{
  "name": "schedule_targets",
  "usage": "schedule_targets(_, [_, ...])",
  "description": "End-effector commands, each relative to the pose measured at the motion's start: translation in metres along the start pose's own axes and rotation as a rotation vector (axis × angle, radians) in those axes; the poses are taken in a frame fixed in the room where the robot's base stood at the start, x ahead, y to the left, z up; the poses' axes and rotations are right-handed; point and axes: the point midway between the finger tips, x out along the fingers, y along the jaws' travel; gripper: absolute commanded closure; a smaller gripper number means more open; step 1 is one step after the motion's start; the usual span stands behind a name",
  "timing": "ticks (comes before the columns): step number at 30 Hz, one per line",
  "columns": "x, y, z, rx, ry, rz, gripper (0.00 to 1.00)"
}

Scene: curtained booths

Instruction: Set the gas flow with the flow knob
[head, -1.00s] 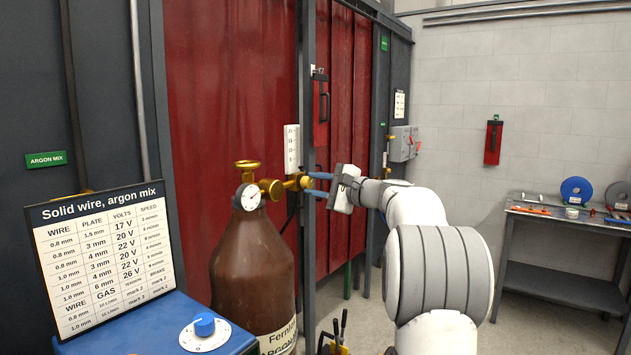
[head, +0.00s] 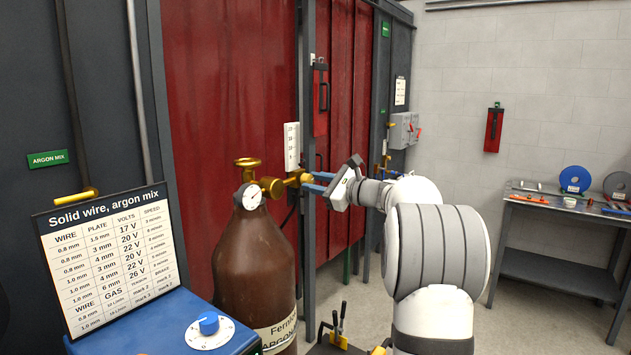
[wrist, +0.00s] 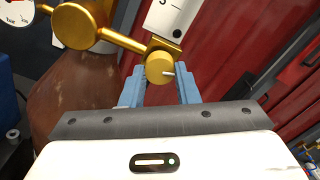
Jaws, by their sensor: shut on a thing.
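The brass flow knob (wrist: 160,68) sits at the end of the regulator, between my gripper's blue fingers in the wrist view, with a small pale pointer on its face. My gripper (head: 314,182) is shut on it, reaching in from the right in the head view. The white flow scale (head: 292,147) stands upright just above the regulator's brass body (head: 272,186); its reading is too small to tell. The round pressure gauge (head: 251,197) is at the left of the regulator. The brown gas cylinder (head: 255,265) stands below.
A settings chart (head: 108,258) stands on a blue unit with a blue dial (head: 208,324), front left. Red curtains (head: 225,90) hang behind the regulator. A workbench (head: 560,210) stands at the right, with open floor before it.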

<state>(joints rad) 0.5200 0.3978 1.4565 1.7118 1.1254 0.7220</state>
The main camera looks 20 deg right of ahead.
Motion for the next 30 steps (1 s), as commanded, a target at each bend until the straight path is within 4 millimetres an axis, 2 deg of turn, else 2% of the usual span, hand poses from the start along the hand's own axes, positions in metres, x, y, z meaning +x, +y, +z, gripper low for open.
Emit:
schedule_targets(13, [0.0005, 0.0037, -0.0052, 0.015, 0.005, 0.008, 0.95])
schedule_targets(14, [0.0005, 0.0037, -0.0053, 0.015, 0.005, 0.008, 0.70])
schedule_targets(21, [0.0004, 0.0023, -0.0031, 0.012, 0.003, 0.005, 0.51])
schedule_targets(30, [-0.0034, 0.0013, -0.0018, 0.010, 0.002, 0.002, 0.50])
